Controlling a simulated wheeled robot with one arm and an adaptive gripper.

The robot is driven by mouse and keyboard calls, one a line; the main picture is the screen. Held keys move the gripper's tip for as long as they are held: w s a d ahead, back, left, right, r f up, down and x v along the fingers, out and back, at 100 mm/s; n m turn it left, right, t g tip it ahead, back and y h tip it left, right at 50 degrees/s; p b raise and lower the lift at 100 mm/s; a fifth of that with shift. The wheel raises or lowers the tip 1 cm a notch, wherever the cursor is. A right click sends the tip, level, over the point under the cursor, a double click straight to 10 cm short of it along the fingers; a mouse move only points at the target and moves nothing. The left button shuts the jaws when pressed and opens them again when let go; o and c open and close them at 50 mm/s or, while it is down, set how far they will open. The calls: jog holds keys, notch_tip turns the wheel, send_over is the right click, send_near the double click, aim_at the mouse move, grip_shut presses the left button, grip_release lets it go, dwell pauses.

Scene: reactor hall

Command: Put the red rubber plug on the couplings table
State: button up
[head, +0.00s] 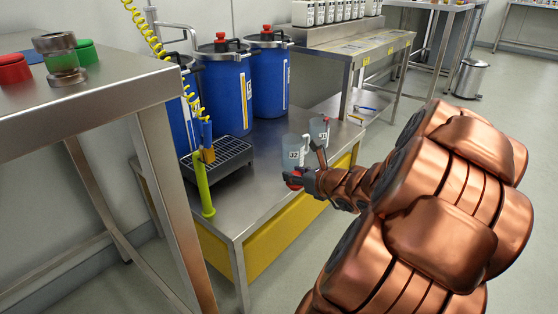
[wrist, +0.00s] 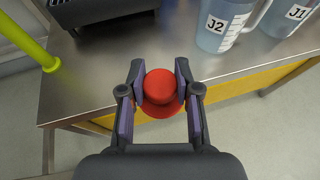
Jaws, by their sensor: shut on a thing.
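My gripper (head: 297,178) is shut on the red rubber plug (head: 293,184), near the front edge of the low steel bench (head: 262,190). In the wrist view the plug (wrist: 160,88) sits between the two fingers of my gripper (wrist: 160,97), with a wider red flange below its round top. It appears above the bench's edge; its exact height cannot be told. A taller steel table (head: 110,85) at the left holds a metal coupling (head: 61,58), a red round piece (head: 14,68) and a green round piece (head: 86,52). No label naming the couplings table is visible.
Jugs J2 (head: 294,152) and J1 (head: 319,130) stand close beside my gripper. Blue drums (head: 224,90), a black grated tray (head: 215,160) and an upright yellow-green tube (head: 203,188) are on the low bench. The taller table's leg (head: 172,190) stands before the bench.

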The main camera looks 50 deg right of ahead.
jog(key=shift+w+d+p, duration=0.25)
jog(key=shift+w+p, duration=0.15)
jog(key=shift+w, duration=0.55)
jog(key=w+p, duration=0.1)
jog(key=p, duration=0.3)
jog(key=w+p, duration=0.1)
jog(key=p, duration=0.4)
jog(key=shift+w+d, duration=0.25)
jog(key=shift+d, duration=0.1)
jog(key=shift+w+f, duration=0.2)
jog(key=shift+f, duration=0.1)
jog(key=w+d, duration=0.1)
jog(key=w, duration=0.2)
jog(key=w+d+b, duration=0.1)
jog(key=w, duration=0.2)
jog(key=w+d+f+b, duration=0.1)
jog(key=w, duration=0.2)
jog(key=shift+w, duration=0.4)
jog(key=shift+f+b, duration=1.25)
jog(key=shift+f, duration=0.65)
jog(key=shift+r, duration=0.15)
